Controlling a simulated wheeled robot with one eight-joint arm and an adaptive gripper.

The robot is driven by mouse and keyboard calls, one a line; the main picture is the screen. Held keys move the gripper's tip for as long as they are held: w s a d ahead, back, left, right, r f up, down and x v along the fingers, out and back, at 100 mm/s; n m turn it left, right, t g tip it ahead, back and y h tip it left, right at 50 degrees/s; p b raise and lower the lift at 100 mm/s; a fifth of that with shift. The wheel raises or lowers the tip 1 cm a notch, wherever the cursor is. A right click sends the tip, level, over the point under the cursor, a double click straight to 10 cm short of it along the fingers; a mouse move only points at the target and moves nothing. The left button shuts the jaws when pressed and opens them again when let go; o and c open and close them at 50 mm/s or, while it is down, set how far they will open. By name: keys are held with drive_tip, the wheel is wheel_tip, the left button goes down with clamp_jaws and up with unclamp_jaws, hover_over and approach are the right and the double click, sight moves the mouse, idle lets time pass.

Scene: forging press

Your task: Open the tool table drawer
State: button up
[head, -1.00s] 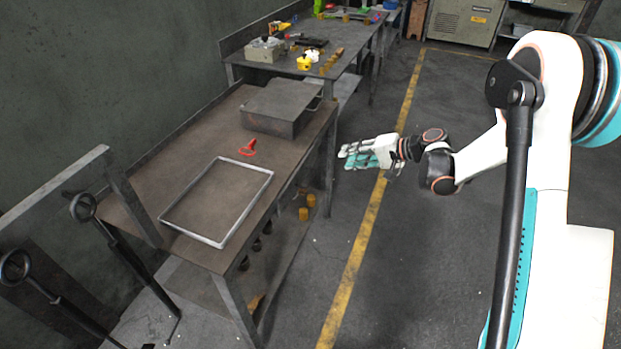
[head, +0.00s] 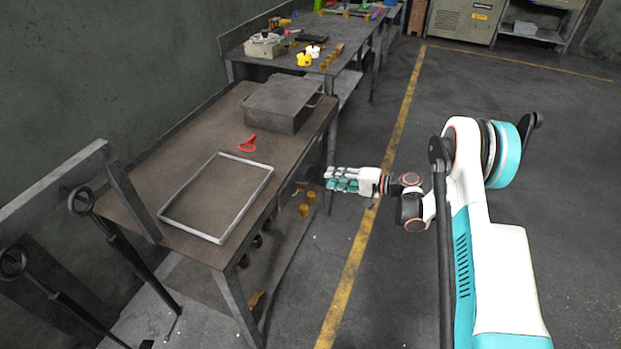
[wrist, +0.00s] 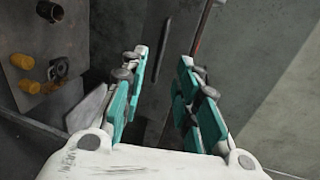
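The brown-topped table (head: 150,180) stands at the left of the head view. A grey metal box (head: 270,108) sits on its far end, with a thin handle (head: 318,98) at its right. I cannot make out for certain which part is the drawer or whether it is shut. My gripper (head: 328,179) is beside the table's right edge, near its far leg, below the box. In the wrist view my gripper (wrist: 166,58) is open, its teal-padded fingers apart and nothing held between them. A dark narrow bar (wrist: 161,95) shows beyond the gap; I cannot tell what it belongs to.
A rectangular metal frame (head: 228,228) and a red tool (head: 248,144) lie on the tabletop. Yellow-brown cylinders (head: 305,208) sit on the lower shelf. A second table (head: 340,62) with several items stands behind. The floor to the right is clear.

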sight(311, 174)
drive_tip(key=b+x, duration=0.2)
drive_tip(key=x, duration=0.7)
drive_tip(key=shift+a, duration=0.1)
clamp_jaws()
